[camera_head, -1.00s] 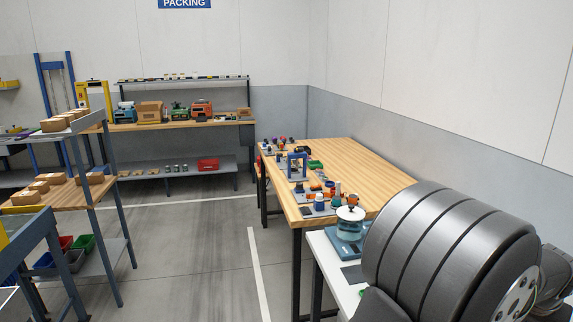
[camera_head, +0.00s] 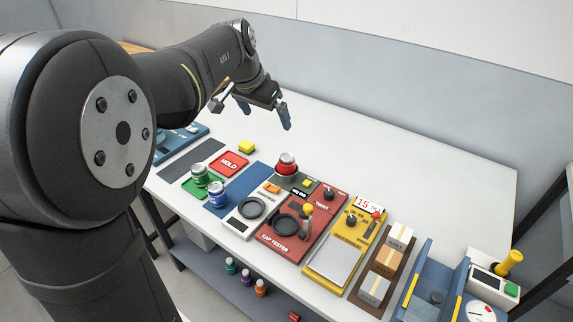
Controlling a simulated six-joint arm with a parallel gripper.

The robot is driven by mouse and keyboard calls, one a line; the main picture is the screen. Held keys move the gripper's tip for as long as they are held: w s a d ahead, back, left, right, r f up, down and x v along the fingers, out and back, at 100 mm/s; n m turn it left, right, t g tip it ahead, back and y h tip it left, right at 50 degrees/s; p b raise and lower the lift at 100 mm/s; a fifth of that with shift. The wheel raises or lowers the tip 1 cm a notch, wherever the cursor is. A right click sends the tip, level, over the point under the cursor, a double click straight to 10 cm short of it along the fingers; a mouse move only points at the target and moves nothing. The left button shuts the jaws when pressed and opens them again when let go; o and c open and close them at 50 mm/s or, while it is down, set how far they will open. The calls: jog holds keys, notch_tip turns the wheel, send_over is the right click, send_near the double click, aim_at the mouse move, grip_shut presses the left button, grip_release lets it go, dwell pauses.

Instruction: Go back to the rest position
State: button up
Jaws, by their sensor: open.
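My gripper (camera_head: 268,112) hangs over the back left part of the white table (camera_head: 400,157), at the end of my dark arm. Its blue-tipped fingers point down to the right, apart from each other, with nothing seen between them. It is behind the yellow block and the red-topped jar and touches neither. My arm reaches in from the left and hides the left end of the table.
Green (camera_head: 199,174) and blue (camera_head: 217,193) jars stand left of the red cap tester (camera_head: 292,246). A yellow scale (camera_head: 347,247) and boxes stand right. The table's back right is clear.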

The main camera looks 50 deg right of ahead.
jog(key=x, duration=0.9)
jog(key=shift+f, duration=0.2)
jog(key=shift+w, duration=0.1)
jog(key=v, duration=1)
